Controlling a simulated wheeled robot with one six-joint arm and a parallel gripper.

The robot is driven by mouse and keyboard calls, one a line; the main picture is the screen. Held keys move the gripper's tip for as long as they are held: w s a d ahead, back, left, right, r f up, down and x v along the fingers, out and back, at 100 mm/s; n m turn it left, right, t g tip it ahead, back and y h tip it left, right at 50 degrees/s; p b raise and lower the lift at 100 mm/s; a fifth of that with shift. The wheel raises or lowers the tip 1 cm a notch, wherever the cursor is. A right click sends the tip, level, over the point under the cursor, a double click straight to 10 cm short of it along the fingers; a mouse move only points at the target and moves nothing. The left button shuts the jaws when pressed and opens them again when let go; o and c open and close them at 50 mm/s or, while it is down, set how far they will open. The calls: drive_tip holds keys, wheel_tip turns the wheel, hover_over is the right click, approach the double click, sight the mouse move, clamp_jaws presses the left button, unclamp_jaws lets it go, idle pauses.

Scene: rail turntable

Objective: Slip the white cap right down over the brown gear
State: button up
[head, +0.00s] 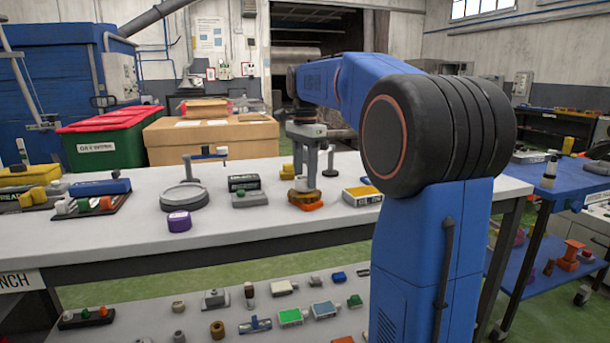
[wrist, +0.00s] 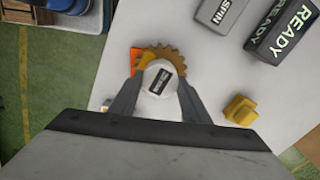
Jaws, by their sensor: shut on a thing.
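The white cap (wrist: 160,80), with a dark label on top, sits between the two fingers of my gripper (wrist: 159,92), which is shut on it. The brown gear (wrist: 163,52) shows its teeth past the cap's far side in the wrist view. In the head view my gripper (head: 304,163) points down with the cap (head: 301,184) directly above the brown gear (head: 304,196). The gear rests on an orange base (head: 309,207), whose edge also shows in the wrist view (wrist: 134,62). I cannot tell whether the cap touches the gear or how far down it sits.
A yellow block (wrist: 241,110) stands to the right in the wrist view. A dark READY box (head: 244,182) and a grey SPIN block (head: 251,199) stand left of the gear in the head view. A round turntable (head: 184,196) and purple piece (head: 179,221) lie farther left.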

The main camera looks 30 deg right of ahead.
drive_tip(key=shift+f, duration=0.55)
idle(1.1)
drive_tip(key=o, duration=1.1)
drive_tip(key=shift+r, duration=0.1)
wheel_tip(320, 180, up, 17)
drive_tip(key=s+a+f+n+t, duration=0.2)
drive_tip(key=s+a+f+n, duration=0.75)
drive_tip(key=s+f, duration=0.4)
drive_tip(key=s+a+f+n+t, duration=0.1)
drive_tip(key=s+a+f+n, duration=0.1)
drive_tip(key=s+f, duration=0.3)
drive_tip(key=s+a+f+n+t, duration=0.1)
drive_tip(key=s+a+f+n, duration=0.1)
drive_tip(key=s+f, duration=0.4)
drive_tip(key=s+a+f+n, duration=0.2)
drive_tip(key=s+f+n, duration=0.2)
drive_tip(key=f, duration=0.8)
drive_tip(key=shift+s+a+f+t, duration=0.1)
drive_tip(key=shift+s+a+t, duration=0.1)
drive_tip(key=shift+s, duration=0.25)
drive_tip(key=shift+s+a+t, duration=0.1)
drive_tip(key=shift+s+t, duration=0.1)
drive_tip(key=shift+s, duration=0.2)
